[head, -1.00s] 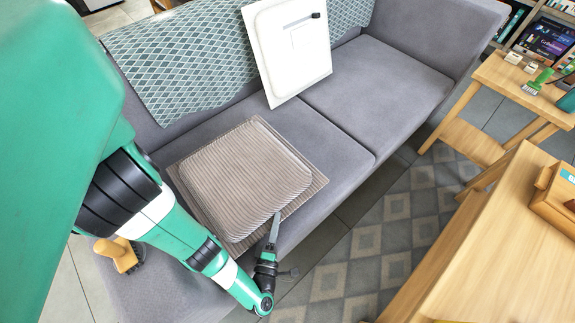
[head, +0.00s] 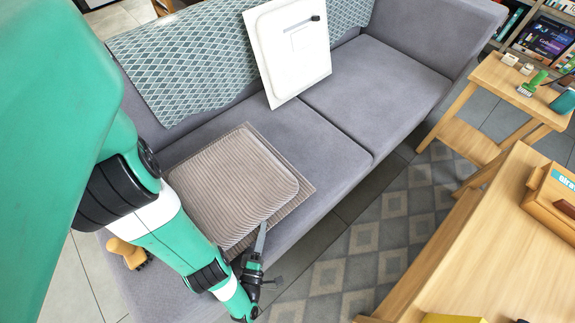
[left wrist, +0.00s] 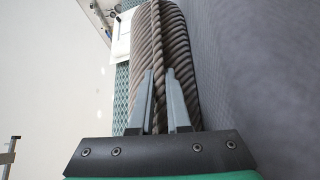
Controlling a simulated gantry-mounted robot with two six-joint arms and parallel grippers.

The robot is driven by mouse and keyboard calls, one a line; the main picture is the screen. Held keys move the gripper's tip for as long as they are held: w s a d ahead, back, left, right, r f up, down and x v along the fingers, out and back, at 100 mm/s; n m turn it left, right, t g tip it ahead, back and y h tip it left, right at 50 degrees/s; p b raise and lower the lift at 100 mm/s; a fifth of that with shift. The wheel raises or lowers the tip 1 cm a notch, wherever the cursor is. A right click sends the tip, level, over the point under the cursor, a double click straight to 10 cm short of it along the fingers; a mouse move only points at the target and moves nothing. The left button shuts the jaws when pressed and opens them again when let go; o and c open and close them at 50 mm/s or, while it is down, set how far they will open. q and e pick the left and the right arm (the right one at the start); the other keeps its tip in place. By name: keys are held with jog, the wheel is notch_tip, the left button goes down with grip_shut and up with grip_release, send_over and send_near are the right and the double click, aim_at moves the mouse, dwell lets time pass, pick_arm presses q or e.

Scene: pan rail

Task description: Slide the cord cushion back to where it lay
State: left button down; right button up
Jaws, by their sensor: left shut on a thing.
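The cord cushion (head: 225,180), brown and ribbed with a flat border, lies on the left seat of the grey sofa (head: 340,105). My left arm covers its left part in the head view. My left gripper (head: 264,224) is at the cushion's front edge, shut on it. In the left wrist view the fingers (left wrist: 159,76) pinch the cushion's ribbed edge (left wrist: 178,30). My right gripper is not in view.
A wooden-handled brush (head: 127,252) lies on the sofa at left. The right seat is clear. A wooden table (head: 490,235) stands at right.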

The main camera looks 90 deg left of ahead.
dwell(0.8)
pick_arm(q)
grip_release()
dwell(0.6)
